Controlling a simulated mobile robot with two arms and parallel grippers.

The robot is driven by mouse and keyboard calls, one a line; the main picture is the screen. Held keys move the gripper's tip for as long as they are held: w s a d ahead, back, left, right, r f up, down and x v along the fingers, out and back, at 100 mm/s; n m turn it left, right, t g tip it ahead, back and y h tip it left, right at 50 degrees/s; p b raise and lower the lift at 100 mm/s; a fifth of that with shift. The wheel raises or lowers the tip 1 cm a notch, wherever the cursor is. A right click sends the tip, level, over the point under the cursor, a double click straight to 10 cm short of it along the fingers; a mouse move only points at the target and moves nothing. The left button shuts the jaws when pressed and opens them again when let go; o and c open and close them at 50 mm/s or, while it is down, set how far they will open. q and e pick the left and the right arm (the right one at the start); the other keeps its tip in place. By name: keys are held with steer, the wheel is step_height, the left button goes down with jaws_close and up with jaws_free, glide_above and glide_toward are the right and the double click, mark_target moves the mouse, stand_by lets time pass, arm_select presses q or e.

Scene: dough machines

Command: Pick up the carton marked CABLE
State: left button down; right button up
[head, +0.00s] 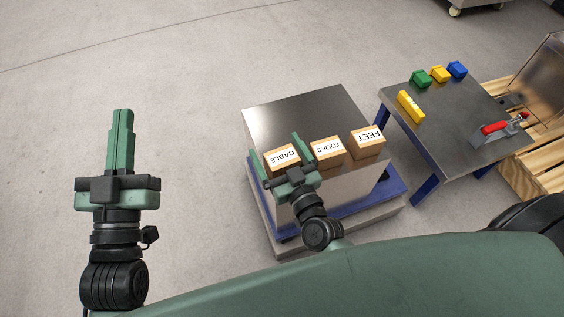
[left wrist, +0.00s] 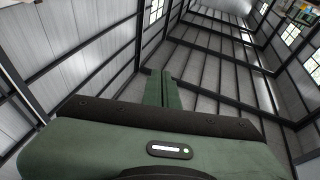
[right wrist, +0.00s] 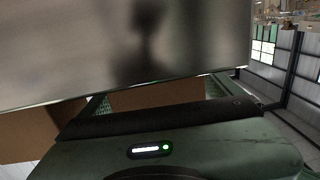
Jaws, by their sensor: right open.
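The carton marked CABLE (head: 284,157) is a small brown box with a white label, at the left end of a row on a metal-topped stand (head: 300,108). My right gripper (head: 276,148) is open, with one finger on each side of this carton. In the right wrist view brown cardboard (right wrist: 155,93) shows between the spread fingers (right wrist: 155,97); whether they touch it I cannot tell. My left gripper (head: 123,112) is shut and empty, off to the left above the floor. Its fingers also show together in the left wrist view (left wrist: 163,75).
Cartons marked TOOLS (head: 327,151) and FEET (head: 367,141) stand to the right in the same row. The stand's top behind the cartons is clear.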

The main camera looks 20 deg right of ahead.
steer(key=c, duration=1.7)
steer(key=shift+o, duration=0.2)
steer(key=shift+r, duration=0.15)
